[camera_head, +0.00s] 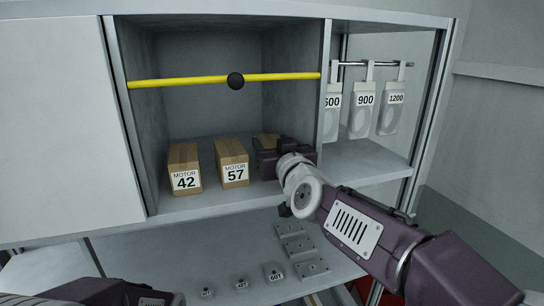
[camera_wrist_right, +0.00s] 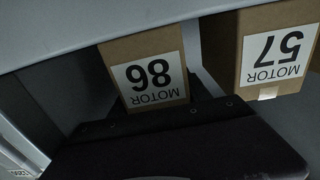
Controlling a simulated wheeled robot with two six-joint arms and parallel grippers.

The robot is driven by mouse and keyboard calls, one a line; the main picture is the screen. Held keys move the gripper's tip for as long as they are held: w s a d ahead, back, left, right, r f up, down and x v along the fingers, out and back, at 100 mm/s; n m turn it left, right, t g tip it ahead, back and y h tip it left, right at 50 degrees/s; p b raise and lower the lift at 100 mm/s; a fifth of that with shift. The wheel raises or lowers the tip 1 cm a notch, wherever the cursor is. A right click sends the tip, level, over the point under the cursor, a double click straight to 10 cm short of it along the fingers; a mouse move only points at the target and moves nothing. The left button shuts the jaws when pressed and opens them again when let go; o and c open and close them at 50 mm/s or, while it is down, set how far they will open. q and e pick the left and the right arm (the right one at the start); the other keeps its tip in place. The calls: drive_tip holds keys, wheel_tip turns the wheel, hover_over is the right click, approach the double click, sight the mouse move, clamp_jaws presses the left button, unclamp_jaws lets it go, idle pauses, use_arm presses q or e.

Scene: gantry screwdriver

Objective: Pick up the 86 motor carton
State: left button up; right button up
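The 86 motor carton (camera_wrist_right: 150,75) is a brown box with a white label, upside down in the right wrist view.
The 57 motor carton (camera_head: 232,163) stands close by, left of my right gripper, with the 42 carton (camera_head: 184,169) further left. A yellow bar (camera_head: 180,81) with a black knob crosses the bay above. A divider (camera_head: 325,110) and hanging numbered tags (camera_head: 362,110) are on the right.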

drive_tip(key=c, duration=1)
drive_tip(key=shift+r, duration=0.15)
clamp_jaws()
drive_tip(key=shift+d, duration=0.1)
